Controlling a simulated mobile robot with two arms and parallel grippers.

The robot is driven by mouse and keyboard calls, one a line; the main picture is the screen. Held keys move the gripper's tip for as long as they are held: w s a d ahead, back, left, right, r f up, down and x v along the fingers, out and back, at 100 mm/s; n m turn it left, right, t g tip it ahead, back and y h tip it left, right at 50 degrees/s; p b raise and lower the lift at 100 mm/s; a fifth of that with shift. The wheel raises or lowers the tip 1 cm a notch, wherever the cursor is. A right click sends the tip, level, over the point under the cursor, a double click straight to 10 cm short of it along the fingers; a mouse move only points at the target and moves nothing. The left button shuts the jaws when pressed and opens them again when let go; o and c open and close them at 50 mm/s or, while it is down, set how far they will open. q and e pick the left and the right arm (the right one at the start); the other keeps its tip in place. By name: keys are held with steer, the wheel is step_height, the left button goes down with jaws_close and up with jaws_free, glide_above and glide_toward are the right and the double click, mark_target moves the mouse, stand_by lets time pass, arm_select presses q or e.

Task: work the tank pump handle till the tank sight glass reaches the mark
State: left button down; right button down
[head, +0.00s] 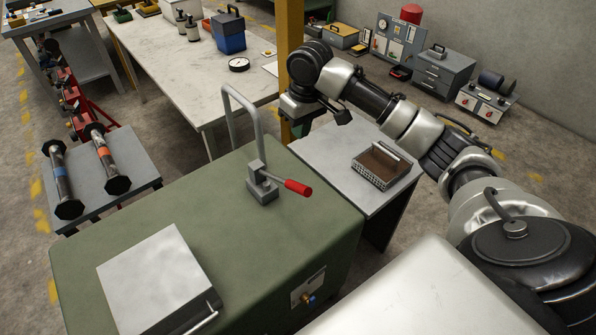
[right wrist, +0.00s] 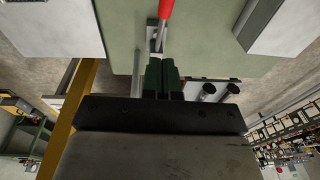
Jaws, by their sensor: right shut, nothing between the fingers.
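The green tank (head: 220,185) fills the lower middle of the head view. On its top stands a grey pump body (head: 262,188) with a red-gripped handle (head: 298,187) pointing right. The red grip (right wrist: 166,9) also shows at the top edge of the right wrist view. My right gripper (head: 300,108) is above and behind the pump, apart from the handle. Its green fingers (right wrist: 161,72) are together and empty. I cannot make out the sight glass or its mark. My left gripper is out of view.
A curved grey pipe (head: 256,112) rises beside the pump, near my right gripper. A flat metal box (head: 158,275) lies on the tank top. A yellow post (head: 290,45) stands behind. A side table (head: 335,150) holds a brown-topped block (head: 380,165).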

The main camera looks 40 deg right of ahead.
steer(key=f+p, duration=0.1)
steer(key=f, duration=0.3)
steer(key=a+f+p, duration=0.1)
steer(key=f, duration=0.3)
steer(key=f+p, duration=0.1)
steer(key=f, duration=0.3)
steer(key=shift+s+a+f+p, duration=0.15)
steer(key=shift+s+p, duration=0.15)
steer(key=shift+s, duration=0.1)
steer(key=shift+s+f, duration=0.15)
steer(key=shift+f, duration=0.25)
